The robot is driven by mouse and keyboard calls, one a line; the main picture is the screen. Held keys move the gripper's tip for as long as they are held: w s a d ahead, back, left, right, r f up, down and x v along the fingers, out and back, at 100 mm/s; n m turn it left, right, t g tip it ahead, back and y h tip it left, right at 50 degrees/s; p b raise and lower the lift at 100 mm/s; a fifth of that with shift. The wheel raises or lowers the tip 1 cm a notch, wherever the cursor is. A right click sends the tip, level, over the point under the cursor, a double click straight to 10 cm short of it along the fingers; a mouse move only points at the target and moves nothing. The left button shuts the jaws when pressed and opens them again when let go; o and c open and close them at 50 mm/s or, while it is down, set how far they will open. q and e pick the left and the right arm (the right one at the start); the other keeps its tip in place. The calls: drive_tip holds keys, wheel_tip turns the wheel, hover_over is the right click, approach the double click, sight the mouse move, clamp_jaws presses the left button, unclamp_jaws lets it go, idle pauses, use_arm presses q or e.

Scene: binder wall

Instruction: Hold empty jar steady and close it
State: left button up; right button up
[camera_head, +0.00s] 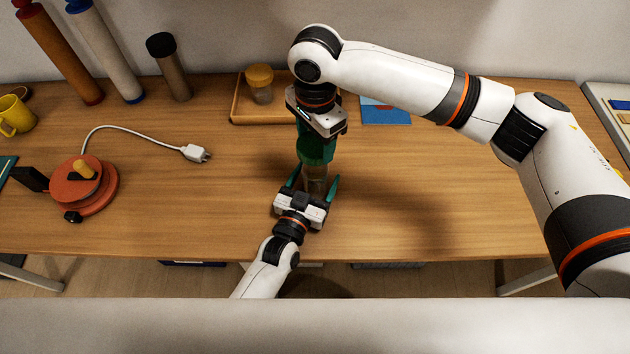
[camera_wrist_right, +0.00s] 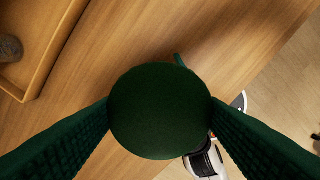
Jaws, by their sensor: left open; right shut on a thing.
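A clear glass jar (camera_head: 315,184) stands near the front of the table, partly hidden by the grippers. My left gripper (camera_head: 316,176) comes from the front. It is open, with one teal finger on each side of the jar. My right gripper (camera_head: 316,158) points down from above the jar. In the right wrist view it is shut on a round dark green lid (camera_wrist_right: 160,110), with a finger on each side. The lid is over the jar's top, but I cannot tell whether it touches the rim.
A wooden tray (camera_head: 238,109) holds a jar with a yellow lid (camera_head: 260,83) behind. A blue card (camera_head: 385,112) lies right of it. At left are a white plug (camera_head: 196,153) on a cord, an orange round device (camera_head: 90,187) and a yellow mug (camera_head: 15,115).

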use_arm(q)
drive_tip(key=shift+w, duration=0.1)
drive_tip(key=c, duration=1.5)
use_arm(e)
drive_tip(key=shift+f, duration=2.5)
drive_tip(key=shift+f, duration=0.85)
drive_tip(key=shift+f, duration=0.55)
